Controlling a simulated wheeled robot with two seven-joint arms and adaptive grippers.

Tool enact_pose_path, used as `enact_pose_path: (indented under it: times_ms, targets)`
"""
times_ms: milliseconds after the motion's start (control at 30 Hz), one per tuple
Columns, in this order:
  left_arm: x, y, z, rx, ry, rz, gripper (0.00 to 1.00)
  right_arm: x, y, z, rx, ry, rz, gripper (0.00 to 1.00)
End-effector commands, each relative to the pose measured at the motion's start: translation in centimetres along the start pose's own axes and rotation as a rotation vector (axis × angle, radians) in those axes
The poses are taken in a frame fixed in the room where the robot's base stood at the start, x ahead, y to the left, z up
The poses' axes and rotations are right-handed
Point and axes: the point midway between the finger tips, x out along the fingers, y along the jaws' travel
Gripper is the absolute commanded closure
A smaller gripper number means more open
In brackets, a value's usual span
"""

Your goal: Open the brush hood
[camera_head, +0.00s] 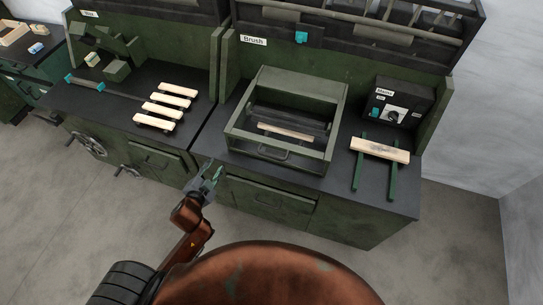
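The brush hood (240,143) is a green box-shaped frame on the bench under the "Brush" label. A handle (273,154) is on its front face. Dark rollers (288,118) and a wooden slat (285,132) show inside it; I cannot tell whether a clear cover lies over them. My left gripper (212,172) is in front of the bench, below and left of the hood, apart from the handle. Its fingers look spread with nothing between them. My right gripper is not in view.
A control box (397,103) stands right of the hood. A wooden piece (380,150) rests across two green rails (391,182). Several wooden slats (164,110) lie on the left bench. Drawer fronts (268,194) and the bench's front edge are near my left gripper.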

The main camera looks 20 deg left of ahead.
Motion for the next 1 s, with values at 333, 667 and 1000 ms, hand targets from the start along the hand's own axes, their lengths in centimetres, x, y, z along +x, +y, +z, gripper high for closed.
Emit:
enact_pose_path:
  times_ms: [333,667,1000]
  targets:
    - [2.1,2.9,-13.6,0.622,0.694,0.047,0.72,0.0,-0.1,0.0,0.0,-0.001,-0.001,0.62]
    - [0.4,6.8,-14.4,0.85,0.939,0.171,0.72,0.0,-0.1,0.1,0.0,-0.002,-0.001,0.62]
    - [2.9,9.1,-17.3,0.855,0.951,0.175,0.72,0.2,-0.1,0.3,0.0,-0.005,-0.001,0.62]
